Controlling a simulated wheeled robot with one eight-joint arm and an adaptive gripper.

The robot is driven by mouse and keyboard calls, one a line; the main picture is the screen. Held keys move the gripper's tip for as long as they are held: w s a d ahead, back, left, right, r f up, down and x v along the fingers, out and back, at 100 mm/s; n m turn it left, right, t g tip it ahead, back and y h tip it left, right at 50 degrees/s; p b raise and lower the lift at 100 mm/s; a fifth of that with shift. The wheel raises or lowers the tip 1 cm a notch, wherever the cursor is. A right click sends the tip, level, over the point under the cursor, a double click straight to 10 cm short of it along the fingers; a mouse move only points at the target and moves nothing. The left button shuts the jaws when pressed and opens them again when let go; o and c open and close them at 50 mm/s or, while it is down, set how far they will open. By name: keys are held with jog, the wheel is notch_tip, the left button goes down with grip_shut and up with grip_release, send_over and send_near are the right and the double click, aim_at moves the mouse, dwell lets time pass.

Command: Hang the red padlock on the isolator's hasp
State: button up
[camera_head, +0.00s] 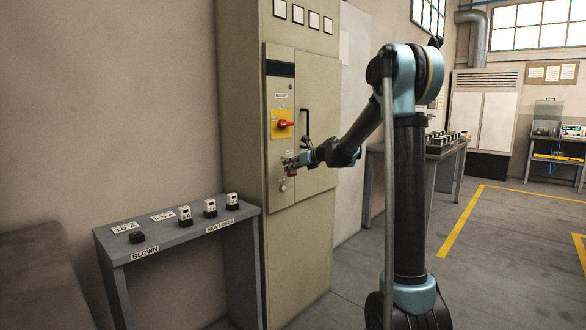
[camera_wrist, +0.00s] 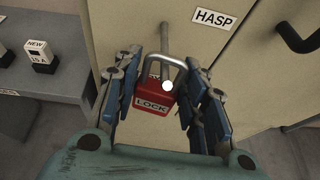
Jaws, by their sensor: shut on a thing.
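The red padlock (camera_wrist: 153,104), marked LOCK, hangs between the two blue fingers of my gripper (camera_wrist: 166,92), its silver shackle (camera_wrist: 181,66) upward. My gripper is shut on it. A grey rod (camera_wrist: 164,38) below the HASP label (camera_wrist: 213,18) runs down to the shackle; I cannot tell whether the shackle is around it. A white round spot lies at the padlock's upper right. In the head view, my gripper (camera_head: 299,161) is at the cabinet front, with the padlock (camera_head: 292,173) below it. The isolator's red handle (camera_head: 286,124) sits on a yellow plate above.
The grey-green cabinet (camera_head: 310,95) has a black door handle (camera_head: 305,123) right of the isolator. A grey bench (camera_head: 185,240) with several fuses stands at the left. Another table stands behind my arm. The floor at the right is open.

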jog(key=o, duration=1.2)
jog(key=shift+c, duration=0.2)
jog(key=shift+d, duration=0.1)
jog(key=v, duration=1.1)
jog(key=s+d+f+n+g+h, duration=0.2)
jog(key=s+d+f+n, duration=0.5)
jog(key=s, duration=0.8)
jog(key=s+d+f+n+g+h, duration=0.2)
jog(key=s+d+f+n+h, duration=0.2)
jog(key=s, duration=1.2)
jog(key=s+d+f+n+g+h, duration=0.2)
jog(key=s+d+f+n+h, duration=0.2)
jog(key=s+d+f+n, duration=0.6)
jog(key=s+f+n, duration=0.5)
jog(key=s, duration=0.1)
jog(key=shift+d+f+n+g, duration=0.2)
jog(key=shift+f+n+g, duration=0.1)
jog(key=shift+g, duration=0.1)
